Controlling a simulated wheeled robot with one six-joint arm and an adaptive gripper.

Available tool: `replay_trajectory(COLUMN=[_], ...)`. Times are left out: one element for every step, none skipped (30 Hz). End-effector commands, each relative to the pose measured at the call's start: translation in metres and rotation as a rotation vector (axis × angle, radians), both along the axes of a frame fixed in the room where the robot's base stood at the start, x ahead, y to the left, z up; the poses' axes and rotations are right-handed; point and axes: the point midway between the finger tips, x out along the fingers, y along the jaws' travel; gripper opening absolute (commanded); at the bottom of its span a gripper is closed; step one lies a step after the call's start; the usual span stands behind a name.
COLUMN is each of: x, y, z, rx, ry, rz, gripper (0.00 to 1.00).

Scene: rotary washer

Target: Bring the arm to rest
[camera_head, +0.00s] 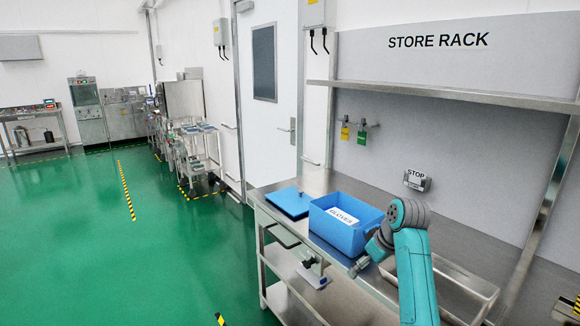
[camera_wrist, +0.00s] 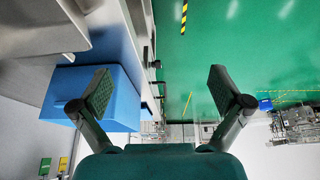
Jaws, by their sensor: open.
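My teal arm rises at the lower right of the head view and bends over beside the blue gloves box. My gripper (camera_wrist: 160,88) is open, its two dark fingers spread wide with nothing between them in the wrist view. In the head view its end (camera_head: 359,267) is partly hidden by the arm, near the front edge of the steel bench (camera_head: 335,185). The blue gloves box (camera_head: 348,238) stands upright on the bench, just left of the arm. In the wrist view the box (camera_wrist: 122,105) shows behind the left finger.
A flat blue lid (camera_head: 289,202) lies left of the box. A steel tray (camera_head: 455,282) is to the right of the arm. Green floor (camera_head: 120,260) at left is open.

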Motion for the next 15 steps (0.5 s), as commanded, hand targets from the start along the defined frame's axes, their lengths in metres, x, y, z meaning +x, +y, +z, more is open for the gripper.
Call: replay_trajectory(x=[-0.002,-0.003,-0.005,-0.006,-0.007,-0.009,-0.011,-0.013,-0.016,-0.018,-0.022,-0.027,-0.031,-0.035,-0.042], y=[0.001,0.001,0.002,0.002,0.003,0.003,0.004,0.005,0.005,0.006,0.007,0.008,0.008,0.009,0.011], z=[-0.010,-0.014,-0.022,-0.028,-0.034,-0.042,-0.049,-0.056,-0.067,-0.075,-0.085,-0.098,-0.108,-0.119,-0.132], rx=[0.002,0.003,0.005,0.006,0.007,0.009,0.010,0.012,0.014,0.016,0.017,0.020,0.022,0.025,0.028], ry=[-0.005,-0.008,-0.013,-0.017,-0.019,-0.027,-0.031,-0.036,-0.043,-0.050,-0.055,-0.065,-0.074,-0.082,-0.095], rz=[-0.007,-0.011,-0.018,-0.023,-0.028,-0.036,-0.043,-0.050,-0.061,-0.069,-0.077,-0.090,-0.101,-0.112,-0.127], gripper=[1.00,1.00,1.00,1.00,1.00,1.00,1.00,1.00,1.00,1.00,1.00,1.00,1.00,1.00,1.00])
